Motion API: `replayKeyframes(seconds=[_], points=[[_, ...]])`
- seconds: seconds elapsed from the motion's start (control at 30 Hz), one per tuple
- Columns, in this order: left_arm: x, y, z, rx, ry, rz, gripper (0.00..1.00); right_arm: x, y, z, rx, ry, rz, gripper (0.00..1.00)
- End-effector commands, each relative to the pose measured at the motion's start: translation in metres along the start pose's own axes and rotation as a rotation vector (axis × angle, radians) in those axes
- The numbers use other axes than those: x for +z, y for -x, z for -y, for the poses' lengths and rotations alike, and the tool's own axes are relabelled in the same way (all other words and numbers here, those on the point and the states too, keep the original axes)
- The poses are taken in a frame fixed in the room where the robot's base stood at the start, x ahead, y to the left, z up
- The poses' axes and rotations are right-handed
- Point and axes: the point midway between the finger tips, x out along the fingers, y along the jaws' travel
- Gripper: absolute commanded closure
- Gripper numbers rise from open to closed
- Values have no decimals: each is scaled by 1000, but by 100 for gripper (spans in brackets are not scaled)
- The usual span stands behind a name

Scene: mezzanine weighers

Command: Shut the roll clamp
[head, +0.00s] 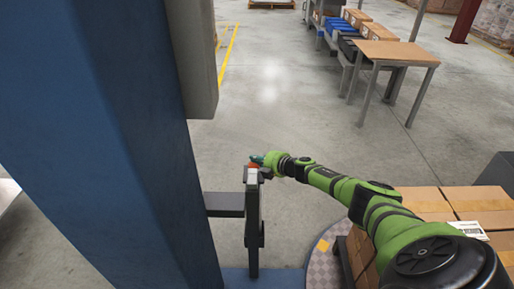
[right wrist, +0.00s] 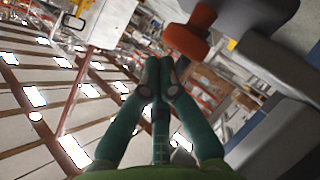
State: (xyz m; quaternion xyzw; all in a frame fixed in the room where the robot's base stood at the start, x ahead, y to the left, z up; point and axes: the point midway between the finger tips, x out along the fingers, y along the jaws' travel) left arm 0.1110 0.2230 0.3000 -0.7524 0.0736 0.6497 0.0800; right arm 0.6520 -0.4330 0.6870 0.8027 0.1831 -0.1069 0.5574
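What looks like the roll clamp (head: 253,225) is a dark grey upright arm on a bracket at the side of a blue column, with a small orange-red piece at its top. In the right wrist view an orange-red grip (right wrist: 201,22) shows just beyond and to the right of my fingertips. My right gripper (head: 256,158) is at the top of the upright arm, close to the orange-red piece. In the right wrist view its two green fingers (right wrist: 160,62) meet at the tips, with nothing visible between them. I cannot tell whether they touch the grip. My left gripper is out of view.
The blue column (head: 105,130) fills the left side. Stacked cartons (head: 480,198) stand at the lower right, under my right arm. A wooden-topped table (head: 398,52) and a line of boxes are at the upper right. The floor between is clear.

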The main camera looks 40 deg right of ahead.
Motion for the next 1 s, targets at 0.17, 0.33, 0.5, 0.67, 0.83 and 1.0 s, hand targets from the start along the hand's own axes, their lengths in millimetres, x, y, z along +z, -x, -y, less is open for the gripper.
replayKeyframes(seconds=[0.17,0.33,0.5,0.67,0.83,1.0], points=[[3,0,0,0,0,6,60,2,7,0,1,0,2,100],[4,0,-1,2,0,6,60,2,24,1,-2,2,2,100],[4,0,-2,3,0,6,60,2,49,2,-3,0,3,100],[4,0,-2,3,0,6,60,2,74,3,-4,0,2,100],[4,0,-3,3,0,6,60,1,97,3,-5,0,2,100],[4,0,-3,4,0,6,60,1,112,2,-2,-2,2,100]])
